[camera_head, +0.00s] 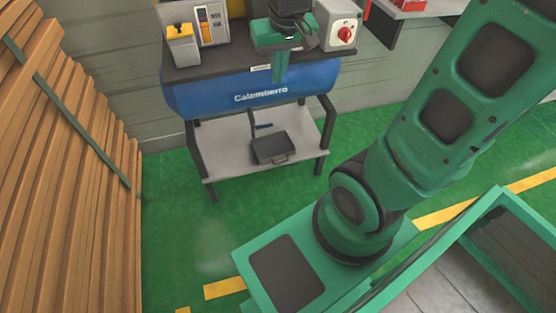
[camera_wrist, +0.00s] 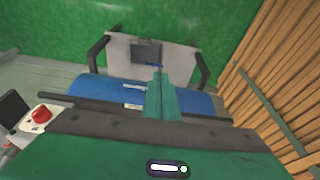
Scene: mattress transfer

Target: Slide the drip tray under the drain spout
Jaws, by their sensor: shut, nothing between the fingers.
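A dark grey drip tray (camera_head: 272,148) sits on the pale lower shelf (camera_head: 225,140) of the compressor stand; the tray also shows in the wrist view (camera_wrist: 146,52). The drain spout with a blue lever (camera_head: 262,126) hangs below the blue tank (camera_head: 200,97). In the head view the tray appears just in front of the spout and slightly right of it. My green gripper (camera_head: 279,80) points down in front of the tank, above and apart from the tray. It is shut and empty; its fingers also show in the wrist view (camera_wrist: 160,75).
Dark legs (camera_head: 327,135) frame the shelf. A box with a red knob (camera_head: 344,34) and a yellow-and-grey unit (camera_head: 182,42) stand on the top above the tank. Stacked timber (camera_head: 70,180) stands at the left. Green floor before the stand is clear.

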